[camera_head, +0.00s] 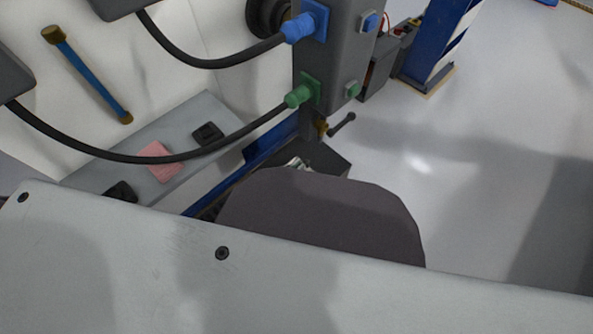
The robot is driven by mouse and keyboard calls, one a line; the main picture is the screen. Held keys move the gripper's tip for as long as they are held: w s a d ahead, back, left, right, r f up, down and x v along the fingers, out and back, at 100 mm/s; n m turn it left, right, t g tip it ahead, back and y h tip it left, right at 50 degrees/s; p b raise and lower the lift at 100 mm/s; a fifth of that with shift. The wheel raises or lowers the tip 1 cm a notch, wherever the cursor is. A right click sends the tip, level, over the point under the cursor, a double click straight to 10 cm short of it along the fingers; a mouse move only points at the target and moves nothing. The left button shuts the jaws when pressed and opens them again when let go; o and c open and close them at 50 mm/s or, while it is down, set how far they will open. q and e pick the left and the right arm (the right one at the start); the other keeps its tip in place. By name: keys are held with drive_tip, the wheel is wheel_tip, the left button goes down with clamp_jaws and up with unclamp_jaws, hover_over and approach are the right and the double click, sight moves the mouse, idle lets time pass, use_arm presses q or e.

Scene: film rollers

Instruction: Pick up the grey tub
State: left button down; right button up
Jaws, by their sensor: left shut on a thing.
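A dark grey open box, which looks like the grey tub (334,160), shows at the middle of the view, below the machine. Its near part is hidden behind a dark rounded shape. A small bit of light metal at the tub's near left looks like my left gripper (297,163). It is shut on the tub, but its fingers are mostly hidden. My right gripper is not in view.
A grey machine (335,50) with blue and green cable plugs stands just beyond the tub. A grey shelf (185,130) with a pink pad (158,161) lies to the left. A blue and white post (440,40) stands at the back. Open floor (480,160) is on the right.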

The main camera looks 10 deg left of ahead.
use_arm(q)
drive_tip(key=shift+r+p, duration=0.7)
drive_tip(key=shift+r, duration=0.85)
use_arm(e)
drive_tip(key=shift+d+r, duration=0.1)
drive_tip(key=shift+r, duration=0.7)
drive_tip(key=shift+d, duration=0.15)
use_arm(q)
drive_tip(key=shift+f, duration=0.1)
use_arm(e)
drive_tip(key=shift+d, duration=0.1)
